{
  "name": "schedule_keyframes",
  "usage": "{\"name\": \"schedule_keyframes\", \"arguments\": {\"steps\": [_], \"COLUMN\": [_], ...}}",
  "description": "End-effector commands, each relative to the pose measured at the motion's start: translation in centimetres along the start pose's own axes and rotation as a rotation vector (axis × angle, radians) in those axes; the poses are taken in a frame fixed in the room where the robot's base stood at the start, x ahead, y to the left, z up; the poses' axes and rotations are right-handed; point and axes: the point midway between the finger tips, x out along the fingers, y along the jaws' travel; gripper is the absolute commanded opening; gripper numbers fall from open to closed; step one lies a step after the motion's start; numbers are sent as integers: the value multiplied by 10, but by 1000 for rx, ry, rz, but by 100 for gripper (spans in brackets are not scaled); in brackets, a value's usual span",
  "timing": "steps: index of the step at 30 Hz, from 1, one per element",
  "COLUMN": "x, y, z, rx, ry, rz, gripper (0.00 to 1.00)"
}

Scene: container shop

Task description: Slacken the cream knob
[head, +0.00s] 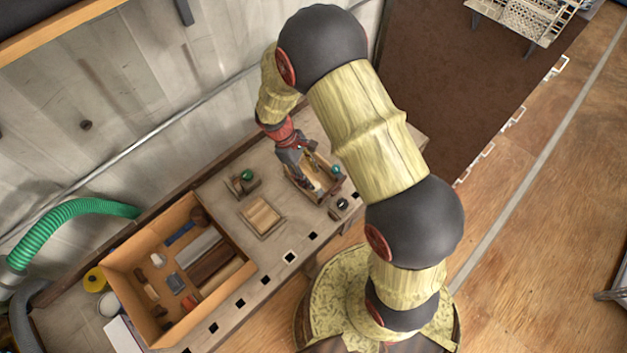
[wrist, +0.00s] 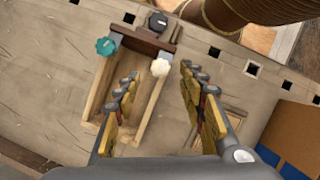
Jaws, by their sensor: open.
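The cream knob (wrist: 160,67) sits on the right end of a dark crosspiece on a wooden frame (wrist: 150,107) in the wrist view. A teal knob (wrist: 106,46) is on the left end of the same crosspiece; it also shows in the head view (head: 336,169). Nothing is held. In the head view my gripper (head: 300,170) is over the frame and the cream knob cannot be made out.
A black knob (wrist: 157,22) stands just beyond the frame. In the head view, a small block with a green knob (head: 246,176), a wooden tray (head: 279,226) and a large orange bin (head: 128,290) of parts share the bench. Bare bench lies left of the frame.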

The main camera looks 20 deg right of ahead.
Motion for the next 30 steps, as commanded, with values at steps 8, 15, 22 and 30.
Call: {"name": "schedule_keyframes", "arguments": {"steps": [8,15,22,30], "x": [-54,-73,-75,-74], "y": [0,0,0,0], "z": [-1,-1,0,0], "rx": [-1,0,0,0], "ry": [2,1,0,0], "rz": [2,0,-1,0], "gripper": [41,41,41,41]}}
